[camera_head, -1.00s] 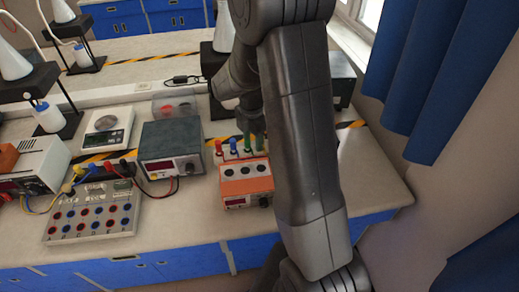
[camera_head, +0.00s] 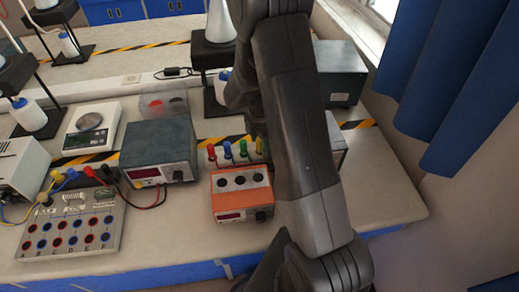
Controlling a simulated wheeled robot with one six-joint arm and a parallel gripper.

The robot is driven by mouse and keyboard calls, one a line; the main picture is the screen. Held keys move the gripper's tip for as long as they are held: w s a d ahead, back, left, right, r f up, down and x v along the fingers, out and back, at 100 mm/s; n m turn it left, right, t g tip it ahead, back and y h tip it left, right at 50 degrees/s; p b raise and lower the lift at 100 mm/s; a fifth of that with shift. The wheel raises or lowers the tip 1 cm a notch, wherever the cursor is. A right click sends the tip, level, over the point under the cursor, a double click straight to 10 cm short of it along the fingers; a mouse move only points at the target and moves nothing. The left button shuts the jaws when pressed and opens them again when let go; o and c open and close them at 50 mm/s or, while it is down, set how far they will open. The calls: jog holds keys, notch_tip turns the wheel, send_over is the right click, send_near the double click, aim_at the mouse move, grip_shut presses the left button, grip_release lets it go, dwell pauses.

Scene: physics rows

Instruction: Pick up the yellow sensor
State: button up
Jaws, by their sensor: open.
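A row of small upright coloured pieces stands at the back of an orange box (camera_head: 240,200) on the bench. They are red (camera_head: 212,153), blue (camera_head: 228,150), green (camera_head: 243,148) and, at the right end, yellow. The yellow sensor (camera_head: 259,146) is small in view and close to the edge of my arm, which partly covers the area behind it. My gripper (camera_head: 254,124) hangs down beside my arm, just above and behind the yellow end of the row. It is open, and its fingers are mostly hidden by dark arm links. I see nothing held.
A dark power supply (camera_head: 158,150) stands left of the orange box. A terminal board (camera_head: 70,228) with wires and a scale (camera_head: 92,128) stand further left. A dark box (camera_head: 340,75) stands at the back right. The bench is clear at its right end.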

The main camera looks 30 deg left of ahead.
grip_shut()
jog(key=shift+r, duration=0.15)
